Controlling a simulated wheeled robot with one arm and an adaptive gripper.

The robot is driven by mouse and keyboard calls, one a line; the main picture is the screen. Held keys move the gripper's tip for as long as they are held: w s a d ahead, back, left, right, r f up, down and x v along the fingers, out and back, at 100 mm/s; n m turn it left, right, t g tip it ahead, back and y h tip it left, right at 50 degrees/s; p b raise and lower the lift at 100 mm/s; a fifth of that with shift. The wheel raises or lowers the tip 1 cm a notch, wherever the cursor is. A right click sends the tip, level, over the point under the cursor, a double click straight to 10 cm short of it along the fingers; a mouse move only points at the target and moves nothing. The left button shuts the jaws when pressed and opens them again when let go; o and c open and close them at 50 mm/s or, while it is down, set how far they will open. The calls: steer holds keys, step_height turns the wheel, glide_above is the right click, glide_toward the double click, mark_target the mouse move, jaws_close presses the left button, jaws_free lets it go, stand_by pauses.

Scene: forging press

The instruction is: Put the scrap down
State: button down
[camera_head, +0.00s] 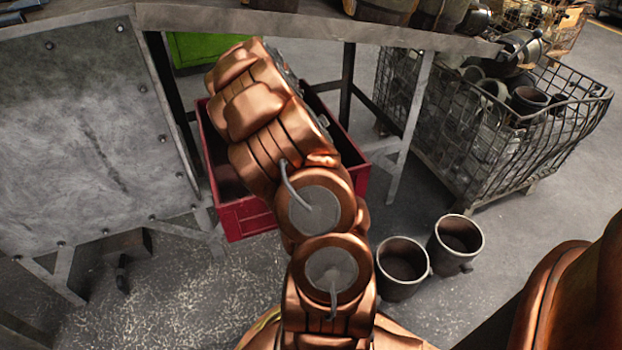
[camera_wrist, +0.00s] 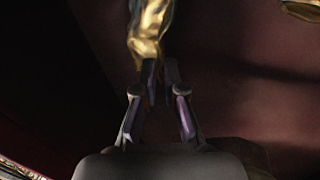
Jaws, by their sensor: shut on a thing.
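A jagged, gold-coloured metal piece, the scrap (camera_wrist: 148,32), shows at the top middle of the wrist view. My gripper (camera_wrist: 160,72) is shut on its lower end. Dark red surfaces surround them in that view, like the inside of the red bin (camera_head: 246,216). In the head view my copper arm reaches over this open bin, which stands on the floor under the table. The arm hides my gripper and the scrap there. I cannot tell whether the scrap touches the bin's bottom.
A grey metal table (camera_head: 300,27) spans above the bin, with legs on both sides. A grey panel (camera_head: 80,130) stands at the left. A wire basket (camera_head: 530,150) full of metal parts is at the right. Two cups (camera_head: 402,285) (camera_head: 457,262) stand on the floor.

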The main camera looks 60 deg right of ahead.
steer(key=shift+f, duration=0.7)
steer(key=shift+f, duration=0.15)
steer(key=c, duration=1.3)
jaws_free()
steer(key=shift+o, duration=0.2)
